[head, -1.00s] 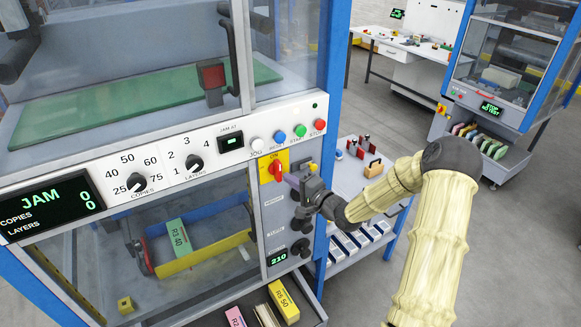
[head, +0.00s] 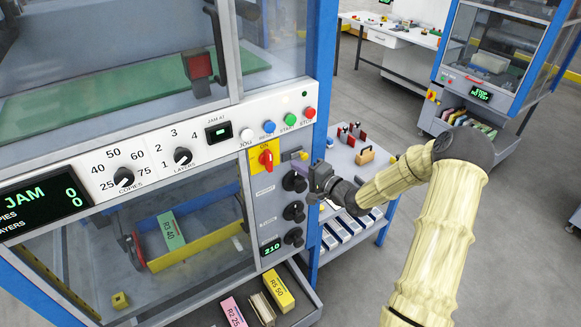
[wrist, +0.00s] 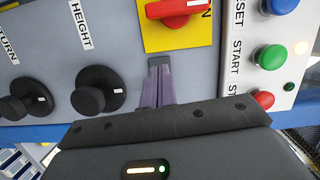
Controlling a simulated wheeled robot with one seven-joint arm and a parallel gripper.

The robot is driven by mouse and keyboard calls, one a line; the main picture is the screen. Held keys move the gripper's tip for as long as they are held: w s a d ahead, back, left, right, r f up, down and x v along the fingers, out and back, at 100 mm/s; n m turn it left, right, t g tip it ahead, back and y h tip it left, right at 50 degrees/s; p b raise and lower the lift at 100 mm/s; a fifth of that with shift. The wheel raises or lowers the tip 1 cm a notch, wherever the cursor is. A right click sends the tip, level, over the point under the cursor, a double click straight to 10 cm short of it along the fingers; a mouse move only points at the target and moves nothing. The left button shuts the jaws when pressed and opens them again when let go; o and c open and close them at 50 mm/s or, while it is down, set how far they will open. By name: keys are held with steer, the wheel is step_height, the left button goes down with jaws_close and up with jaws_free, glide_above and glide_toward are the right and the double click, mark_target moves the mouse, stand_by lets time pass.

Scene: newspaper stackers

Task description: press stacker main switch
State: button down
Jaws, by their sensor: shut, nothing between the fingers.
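The main switch (head: 266,158) is a red rotary handle on a yellow plate marked ON, on the stacker's grey control panel. Its handle stands about upright in the head view. It also shows at the top of the wrist view (wrist: 175,9), partly cut off by the frame edge. My gripper (head: 299,165) is to the right of the switch in the head view, apart from the handle. In the wrist view its purple fingers (wrist: 160,65) are shut together and empty, with the tips at the plate's lower edge.
Black knobs (head: 294,213) sit below the switch. The blue RESET (head: 269,127), green START (head: 290,120) and red STOP (head: 309,112) buttons are above it. A blue frame post (head: 321,80) and a side cart (head: 362,166) stand to the right. The display (head: 48,200) reads JAM.

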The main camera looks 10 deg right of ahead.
steer(key=b+v, duration=0.2)
steer(key=v, duration=0.6)
steer(key=shift+s+b, duration=0.2)
steer(key=shift+b, duration=0.15)
steer(key=shift+a, duration=0.1)
steer(key=s+a+f+n+g+h+b, duration=0.1)
steer(key=s+a+f+n+g+h, duration=0.2)
steer(key=s+f+n+g+h, duration=0.4)
steer(key=s+a+r+n+g+h, duration=0.1)
steer(key=s+g, duration=0.1)
steer(key=s, duration=0.5)
steer(key=s+a+r+n+g+h+b, duration=0.1)
steer(key=s+a+r+n+g+h, duration=0.1)
steer(key=s, duration=0.6)
steer(key=shift+s+a+r+g, duration=0.2)
steer(key=shift+r+g, duration=0.1)
steer(key=shift+g, duration=0.2)
